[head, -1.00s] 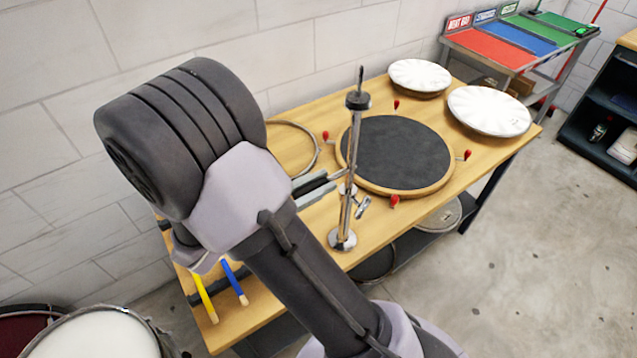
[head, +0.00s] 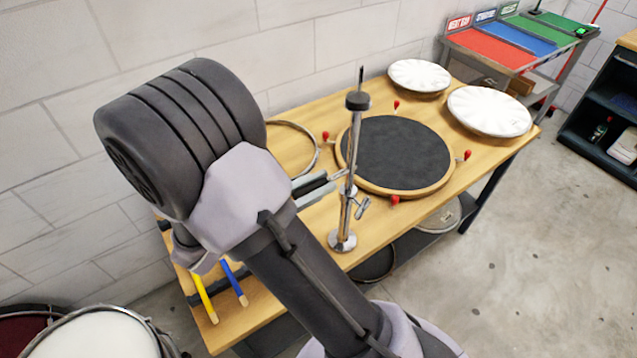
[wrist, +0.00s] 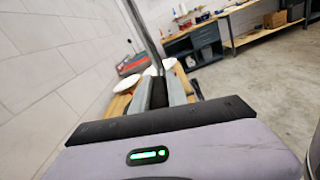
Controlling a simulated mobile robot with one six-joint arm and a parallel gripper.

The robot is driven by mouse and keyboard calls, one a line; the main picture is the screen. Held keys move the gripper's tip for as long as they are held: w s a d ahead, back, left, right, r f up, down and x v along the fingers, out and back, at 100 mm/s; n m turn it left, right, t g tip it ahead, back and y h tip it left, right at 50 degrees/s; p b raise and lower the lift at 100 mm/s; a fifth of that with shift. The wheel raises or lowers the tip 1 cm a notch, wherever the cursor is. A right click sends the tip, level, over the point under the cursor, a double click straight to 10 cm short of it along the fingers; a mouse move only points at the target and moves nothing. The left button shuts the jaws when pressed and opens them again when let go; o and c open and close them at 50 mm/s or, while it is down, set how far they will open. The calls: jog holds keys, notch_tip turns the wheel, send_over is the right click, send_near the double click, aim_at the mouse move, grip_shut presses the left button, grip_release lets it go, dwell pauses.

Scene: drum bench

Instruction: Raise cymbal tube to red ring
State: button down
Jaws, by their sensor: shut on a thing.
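The cymbal stand stands upright near the front edge of the wooden bench, on a round chrome base (head: 342,240). Its thin chrome cymbal tube (head: 353,140) rises to a dark cap (head: 358,100) with a rod above it. A wing clamp (head: 362,208) sits lower on the stand. My gripper (head: 343,178) comes in from the left and is shut on the tube above the clamp. In the wrist view the tube (wrist: 145,35) runs up from between the fingers (wrist: 156,92). I cannot make out a red ring on the tube.
A round black practice pad (head: 400,155) with red-tipped knobs lies close behind the stand. Two white discs (head: 490,110) lie at the bench's far end. A metal hoop (head: 300,135) lies behind my arm. Yellow and blue sticks (head: 205,298) are at the near left end.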

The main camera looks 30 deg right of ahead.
aim_at(318, 182)
dwell(0.5)
notch_tip(318, 182, up, 6)
jog(key=p, duration=0.9)
jog(key=shift+r, duration=0.25)
jog(key=shift+f, duration=0.3)
jog(key=c, duration=1.3)
grip_release()
jog(key=a+p, duration=0.3)
jog(key=a, duration=1.4)
jog(key=shift+s+a, duration=0.2)
jog(key=shift+s, duration=0.15)
